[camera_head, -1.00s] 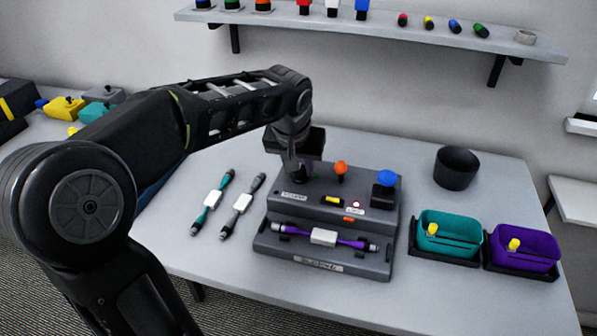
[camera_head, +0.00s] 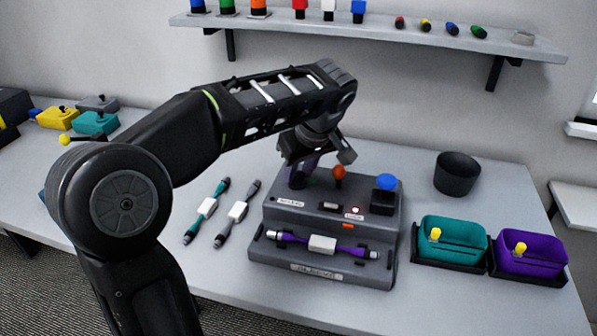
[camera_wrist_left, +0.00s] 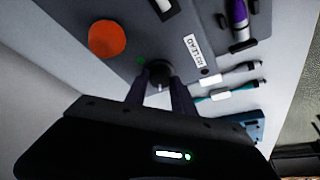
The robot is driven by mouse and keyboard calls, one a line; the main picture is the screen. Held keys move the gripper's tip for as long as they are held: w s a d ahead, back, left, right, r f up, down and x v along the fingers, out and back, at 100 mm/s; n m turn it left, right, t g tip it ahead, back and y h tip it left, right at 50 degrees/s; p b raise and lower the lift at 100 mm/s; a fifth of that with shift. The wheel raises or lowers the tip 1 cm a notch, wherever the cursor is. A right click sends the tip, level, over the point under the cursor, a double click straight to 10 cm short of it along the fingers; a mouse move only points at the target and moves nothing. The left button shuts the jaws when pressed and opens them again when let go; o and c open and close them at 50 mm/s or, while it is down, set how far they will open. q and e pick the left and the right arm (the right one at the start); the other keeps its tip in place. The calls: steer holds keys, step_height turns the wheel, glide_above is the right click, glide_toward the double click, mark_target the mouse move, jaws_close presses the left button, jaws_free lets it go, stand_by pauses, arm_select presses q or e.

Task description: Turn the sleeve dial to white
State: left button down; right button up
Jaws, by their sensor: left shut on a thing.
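The grey machine (camera_head: 280,212) stands on the table with a purple cable (camera_head: 345,247) with a white block lying across its front. My left gripper (camera_head: 298,178) is at the machine's back left corner. In the left wrist view, its fingers (camera_wrist_left: 160,88) are shut on the dark round dial (camera_wrist_left: 158,70), beside a small label (camera_wrist_left: 195,50). The arm and gripper mostly hide the dial in the head view. The small window (camera_head: 330,206) on the machine looks whitish. My right gripper is not in view.
An orange knob (camera_head: 339,172) stands close to the gripper, and a blue button (camera_head: 387,181) is further right. Two cables lie left of the machine. Teal (camera_head: 452,233) and purple (camera_head: 530,246) bins and a black cup (camera_head: 457,173) are on the right.

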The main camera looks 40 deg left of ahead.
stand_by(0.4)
arm_select(q)
steer(key=c, duration=1.1)
jaws_free()
steer(key=shift+o, duration=0.2)
steer(key=shift+d+r, duration=0.25)
steer(key=shift+r, duration=0.3)
steer(key=p+v, duration=0.4)
steer(key=v, duration=0.2)
steer(key=shift+r, duration=0.3)
steer(key=shift+s+d, duration=0.1)
steer(key=shift+s, duration=0.05)
